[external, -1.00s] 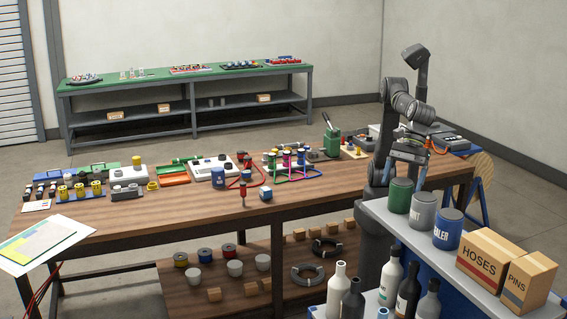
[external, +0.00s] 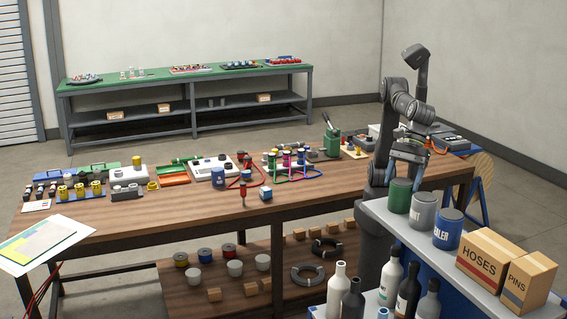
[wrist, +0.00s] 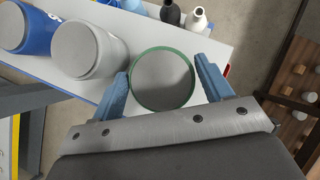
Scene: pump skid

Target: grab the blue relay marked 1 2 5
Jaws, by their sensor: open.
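I cannot make out any 1 2 5 marking, so I cannot tell which thing is the blue relay. A small blue block (external: 265,193) with a pale side sits near the front edge of the wooden bench. A blue cylinder (external: 218,178) stands left of it, by a white unit. My gripper (external: 405,154) is at the right end of the bench, well away from both. In the wrist view my gripper (wrist: 165,76) has its blue fingers apart, with the green-rimmed can (wrist: 162,80) showing between them. They hold nothing.
The green can (external: 399,196), grey can (external: 422,212) and blue can (external: 447,229) stand on the near shelf, beside cartons (external: 493,260). Bottles (external: 390,276) stand lower. The wooden bench (external: 150,215) holds many small parts; its front strip is mostly clear.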

